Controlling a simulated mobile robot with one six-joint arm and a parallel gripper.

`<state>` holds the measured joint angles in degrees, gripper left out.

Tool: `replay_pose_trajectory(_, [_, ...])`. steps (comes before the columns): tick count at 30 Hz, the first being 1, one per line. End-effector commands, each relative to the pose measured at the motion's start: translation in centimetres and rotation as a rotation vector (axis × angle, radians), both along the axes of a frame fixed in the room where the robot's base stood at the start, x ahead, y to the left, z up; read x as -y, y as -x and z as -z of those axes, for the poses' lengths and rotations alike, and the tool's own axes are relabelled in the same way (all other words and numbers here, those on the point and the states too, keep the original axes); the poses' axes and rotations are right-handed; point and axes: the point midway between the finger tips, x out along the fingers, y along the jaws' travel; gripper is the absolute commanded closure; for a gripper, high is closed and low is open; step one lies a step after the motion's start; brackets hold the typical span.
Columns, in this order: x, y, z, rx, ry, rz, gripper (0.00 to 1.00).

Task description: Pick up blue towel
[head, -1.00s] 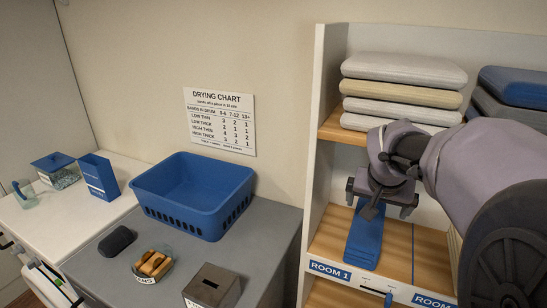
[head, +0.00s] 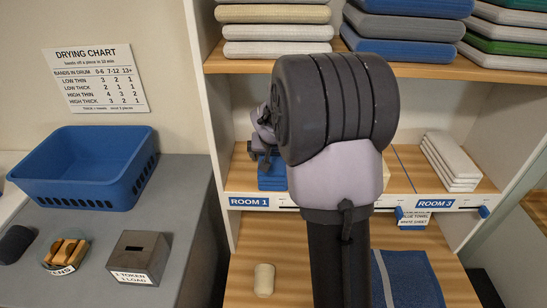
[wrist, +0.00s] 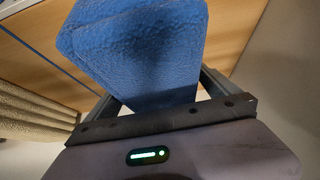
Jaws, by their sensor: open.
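A blue towel (head: 271,178) lies on the middle shelf behind the ROOM 1 label, mostly hidden by my arm in the head view. In the wrist view the blue towel (wrist: 150,45) fills the upper middle, with its near end reaching between the fingers. My gripper (wrist: 162,92) is open around that end, one finger on each side; I cannot tell whether either finger touches it. In the head view only part of my gripper (head: 262,148) shows at the towel, behind the arm.
White folded sheets (head: 452,160) lie at ROOM 3. A striped blue cloth (head: 408,280) lies below. A blue basket (head: 85,168) stands left; an upright divider (head: 215,110) borders the shelves.

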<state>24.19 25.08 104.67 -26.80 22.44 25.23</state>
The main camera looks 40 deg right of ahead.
Motion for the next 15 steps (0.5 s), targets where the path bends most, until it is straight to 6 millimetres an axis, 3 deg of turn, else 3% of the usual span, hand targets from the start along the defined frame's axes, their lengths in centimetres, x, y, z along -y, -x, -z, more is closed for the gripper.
replay_pose_trajectory(2, [-0.01,0.02,-0.01,0.0,0.0,0.0,0.06])
replay_pose_trajectory(12, [-0.03,0.04,-0.02,-0.001,-0.001,0.0,0.73])
replay_pose_trajectory(15, [-0.02,0.03,-0.05,0.0,0.0,0.0,0.75])
